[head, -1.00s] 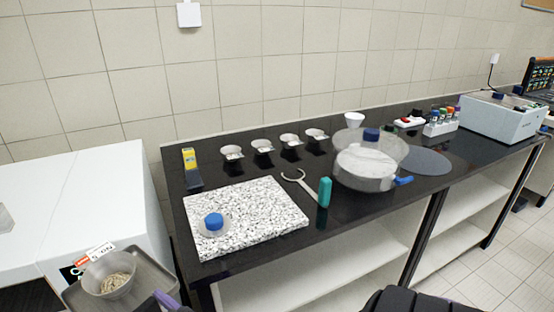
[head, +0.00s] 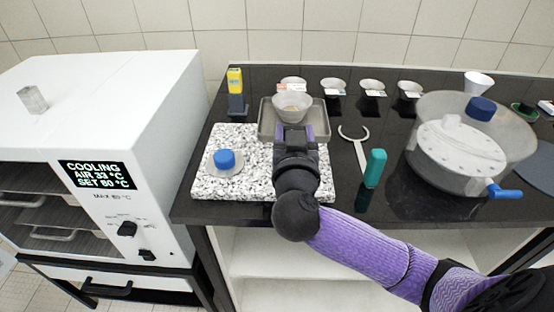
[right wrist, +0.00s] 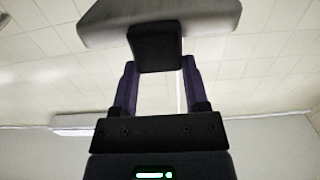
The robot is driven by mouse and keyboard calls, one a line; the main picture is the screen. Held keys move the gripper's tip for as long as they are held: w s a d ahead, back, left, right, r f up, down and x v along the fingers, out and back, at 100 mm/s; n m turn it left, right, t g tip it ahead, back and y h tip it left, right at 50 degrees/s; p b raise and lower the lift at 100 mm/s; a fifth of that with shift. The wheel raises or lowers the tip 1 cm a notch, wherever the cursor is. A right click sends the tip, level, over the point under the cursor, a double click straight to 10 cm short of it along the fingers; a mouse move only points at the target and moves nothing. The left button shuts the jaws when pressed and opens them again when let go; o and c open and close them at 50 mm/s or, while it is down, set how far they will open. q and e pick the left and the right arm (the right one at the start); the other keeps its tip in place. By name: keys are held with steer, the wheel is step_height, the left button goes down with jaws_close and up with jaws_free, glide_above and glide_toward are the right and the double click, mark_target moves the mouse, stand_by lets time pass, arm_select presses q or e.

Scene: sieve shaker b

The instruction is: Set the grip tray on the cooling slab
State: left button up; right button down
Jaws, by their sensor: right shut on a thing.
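The cooling slab (head: 207,182) is white-and-black speckled stone on the black bench. The tray overlaps its back right part and the bench behind; I cannot tell the gap beneath. My left gripper is not in view.
A blue-knobbed disc (head: 224,161) occupies the slab's left part. A yellow-topped device (head: 236,92) stands behind it. A wrench-like tool (head: 358,150), teal-handled item (head: 375,168) and large clear-lidded vessel (head: 455,150) lie right. Several small cups line the back. A white oven (head: 150,130) stands left.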

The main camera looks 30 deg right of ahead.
step_height(320, 180, down, 10)
steer(key=b, duration=0.6)
steer(key=shift+r, duration=0.2)
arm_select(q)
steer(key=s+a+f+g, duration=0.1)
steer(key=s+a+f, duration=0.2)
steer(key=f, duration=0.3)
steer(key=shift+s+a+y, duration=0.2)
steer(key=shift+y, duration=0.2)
arm_select(e)
steer(key=shift+f, duration=0.1)
steer(key=shift+c, duration=0.5)
jaws_free()
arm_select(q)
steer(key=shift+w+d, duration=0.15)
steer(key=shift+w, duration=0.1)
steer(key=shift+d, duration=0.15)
